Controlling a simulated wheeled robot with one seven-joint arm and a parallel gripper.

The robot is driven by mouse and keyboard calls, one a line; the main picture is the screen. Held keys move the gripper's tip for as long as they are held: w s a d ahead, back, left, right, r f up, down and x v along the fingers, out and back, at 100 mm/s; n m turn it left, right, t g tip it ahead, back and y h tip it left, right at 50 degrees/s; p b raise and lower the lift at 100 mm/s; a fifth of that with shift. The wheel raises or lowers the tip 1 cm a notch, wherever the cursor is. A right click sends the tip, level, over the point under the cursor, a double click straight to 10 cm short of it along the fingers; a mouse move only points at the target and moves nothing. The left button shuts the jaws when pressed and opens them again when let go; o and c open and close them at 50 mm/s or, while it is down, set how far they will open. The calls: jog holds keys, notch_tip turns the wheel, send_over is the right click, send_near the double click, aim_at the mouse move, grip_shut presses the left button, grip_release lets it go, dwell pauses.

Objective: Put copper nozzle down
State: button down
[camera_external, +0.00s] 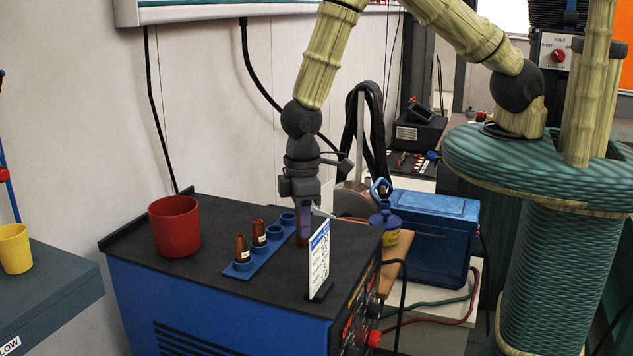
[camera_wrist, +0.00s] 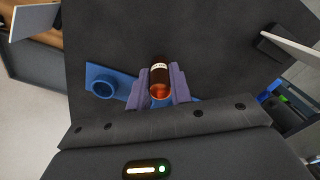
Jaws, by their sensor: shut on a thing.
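My gripper (camera_external: 304,228) points straight down above the black top of the blue machine, just right of the rack. In the wrist view its two purple fingers (camera_wrist: 161,88) are shut on a copper nozzle (camera_wrist: 160,70) with a white label band. The nozzle's lower part shows below the fingers in the external view (camera_external: 302,240); I cannot tell whether it touches the top. One empty socket (camera_wrist: 102,89) shows in the wrist view.
The machine's black top (camera_external: 215,207) bears a red cup (camera_external: 174,227) at left and an upright white card (camera_external: 319,258) at the right front, close to my gripper. A blue-capped yellow bottle (camera_external: 386,225) and a blue case (camera_external: 432,237) stand right. The top's front left is bare.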

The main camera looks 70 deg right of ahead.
jog(key=shift+f, duration=0.2)
jog(key=shift+f, duration=0.15)
jog(key=c, duration=1.3)
grip_release()
jog(key=shift+o, duration=0.2)
jog(key=shift+r, duration=0.2)
notch_tip(320, 180, up, 12)
jog(key=b, duration=0.3)
jog(key=shift+b, duration=0.4)
